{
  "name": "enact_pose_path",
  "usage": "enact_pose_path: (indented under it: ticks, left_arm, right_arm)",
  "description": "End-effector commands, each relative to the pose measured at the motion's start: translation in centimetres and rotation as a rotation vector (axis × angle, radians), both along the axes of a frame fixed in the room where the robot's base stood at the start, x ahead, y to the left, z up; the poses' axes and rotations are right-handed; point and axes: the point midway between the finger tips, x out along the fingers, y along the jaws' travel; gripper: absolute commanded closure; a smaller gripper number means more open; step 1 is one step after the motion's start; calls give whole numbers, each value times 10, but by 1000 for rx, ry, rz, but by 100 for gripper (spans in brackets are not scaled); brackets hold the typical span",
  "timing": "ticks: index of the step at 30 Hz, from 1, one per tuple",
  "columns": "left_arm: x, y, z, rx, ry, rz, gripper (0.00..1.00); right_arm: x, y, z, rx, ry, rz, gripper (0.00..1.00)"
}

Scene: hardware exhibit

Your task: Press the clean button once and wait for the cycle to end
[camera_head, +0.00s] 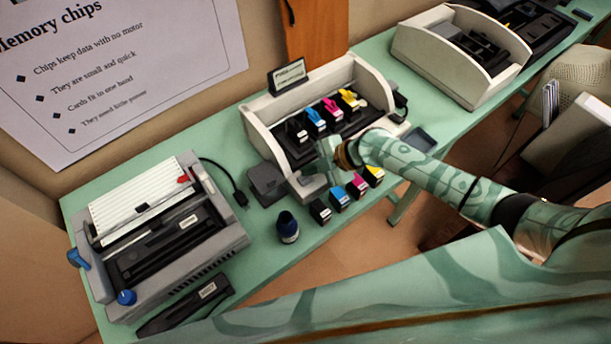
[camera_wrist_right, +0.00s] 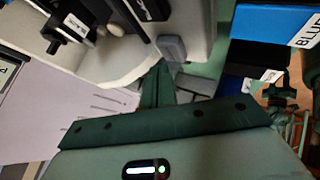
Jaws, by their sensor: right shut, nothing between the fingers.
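The white printer (camera_head: 262,140) stands open at the middle of the table, with black, cyan, magenta and yellow cartridges in its carriage. A grey block (camera_head: 309,187) juts from its front left corner. My right gripper (camera_head: 321,163) is shut and empty, fingers pointing down just above or at this block. In the right wrist view the shut fingertips (camera_wrist_right: 163,68) are beside the white casing (camera_wrist_right: 120,70), close to a grey block (camera_wrist_right: 172,47). I cannot tell if they touch it. I cannot make out the clean button; the fingers may hide it. My left gripper is not in view.
Loose black (camera_head: 321,210), cyan (camera_head: 339,197), magenta (camera_head: 358,186) and yellow (camera_head: 375,175) cartridges stand along the front edge. A dark ink bottle (camera_head: 288,227) is left of them. A grey machine (camera_head: 172,240) stands left, another white machine (camera_head: 440,50) back right.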

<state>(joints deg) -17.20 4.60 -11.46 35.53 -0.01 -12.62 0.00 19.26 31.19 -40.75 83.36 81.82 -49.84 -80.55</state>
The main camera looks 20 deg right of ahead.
Motion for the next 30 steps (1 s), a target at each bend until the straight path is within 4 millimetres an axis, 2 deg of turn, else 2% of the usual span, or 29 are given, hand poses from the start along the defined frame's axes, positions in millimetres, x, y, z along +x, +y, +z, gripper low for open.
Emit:
enact_pose_path:
  ticks: [21, 30]
  left_arm:
    - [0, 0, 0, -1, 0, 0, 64]
    - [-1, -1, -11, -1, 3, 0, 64]
  right_arm:
    - [0, 0, 0, 0, 0, 0, 100]
    - [0, 0, -9, 0, -1, 1, 100]
